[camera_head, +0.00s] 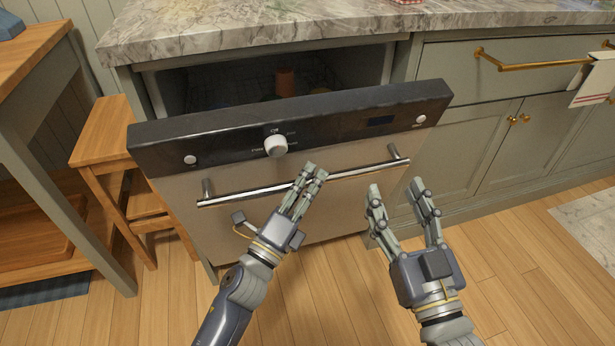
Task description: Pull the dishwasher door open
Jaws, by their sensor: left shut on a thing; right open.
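The dishwasher door (240,170) is tilted partly open below the counter, with a dark gap above its black control panel (350,110). A horizontal silver handle (245,197) runs across its front. My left gripper (314,172) is shut on the handle near its middle; its fingers hide part of the bar. My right gripper (398,190) is open and empty, in front of the right part of the door, with its fingers pointing up below the handle's right end. Inside the dishwasher (225,85), a rack and an orange cup (285,82) show dimly.
A marble counter (240,28) is above the door. A wooden stool (108,150) and a table (35,150) stand close on the left. Green cabinets (505,150) with brass fittings and a hanging towel (595,82) are on the right. The wooden floor (335,285) in front is clear.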

